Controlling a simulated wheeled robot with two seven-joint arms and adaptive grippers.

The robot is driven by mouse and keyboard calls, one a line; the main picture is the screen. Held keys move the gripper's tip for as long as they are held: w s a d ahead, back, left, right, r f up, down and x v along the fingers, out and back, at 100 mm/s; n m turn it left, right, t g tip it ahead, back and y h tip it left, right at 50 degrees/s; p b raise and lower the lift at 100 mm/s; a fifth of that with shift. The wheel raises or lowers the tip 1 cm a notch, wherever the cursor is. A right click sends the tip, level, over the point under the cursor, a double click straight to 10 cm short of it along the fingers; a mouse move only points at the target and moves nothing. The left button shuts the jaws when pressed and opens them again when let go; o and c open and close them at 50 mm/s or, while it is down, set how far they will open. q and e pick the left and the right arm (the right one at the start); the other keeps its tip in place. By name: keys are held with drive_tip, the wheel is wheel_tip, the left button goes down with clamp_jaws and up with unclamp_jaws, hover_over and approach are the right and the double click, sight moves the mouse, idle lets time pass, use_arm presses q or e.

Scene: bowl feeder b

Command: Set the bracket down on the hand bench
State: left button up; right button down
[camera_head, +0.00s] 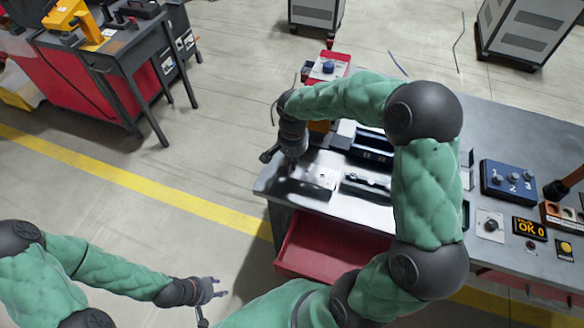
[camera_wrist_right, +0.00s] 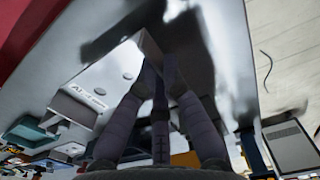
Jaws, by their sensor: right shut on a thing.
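The grey hand bench (camera_head: 500,130) fills the right of the head view, its left end under my right gripper. My right gripper (camera_head: 291,166) is low over that end, fingers downward. In the right wrist view its fingers (camera_wrist_right: 165,75) are shut on a grey metal piece, apparently the bracket (camera_wrist_right: 150,48), tilted there and partly hidden. A shiny grey bench surface (camera_wrist_right: 95,50) lies behind it; I cannot tell whether they touch. The bracket is not clear in the head view. My left gripper (camera_head: 215,287) is open and empty over the floor, away from the bench.
Dark fixtures (camera_head: 365,188) stand right of my right gripper, with a red box with a blue knob (camera_head: 329,67) behind. A blue numbered box (camera_head: 508,182) and an OK display (camera_head: 529,228) are farther right. A red drawer (camera_head: 320,245) stands open below the bench edge.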

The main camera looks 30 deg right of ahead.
drive_tip(key=shift+w+f, duration=0.2)
drive_tip(key=shift+w+d+f+b, duration=0.15)
drive_tip(key=shift+f+b, duration=0.15)
drive_tip(key=shift+f, duration=0.6)
drive_tip(key=shift+w+a+f+b, duration=0.1)
drive_tip(key=shift+f+b, duration=0.2)
drive_tip(key=shift+f, duration=0.55)
drive_tip(key=shift+f, duration=0.2)
drive_tip(key=c, duration=1.4)
unclamp_jaws()
drive_tip(key=shift+r, duration=0.55)
wheel_tip(320, 180, up, 11)
drive_tip(key=p, duration=0.3)
drive_tip(key=shift+r, duration=0.2)
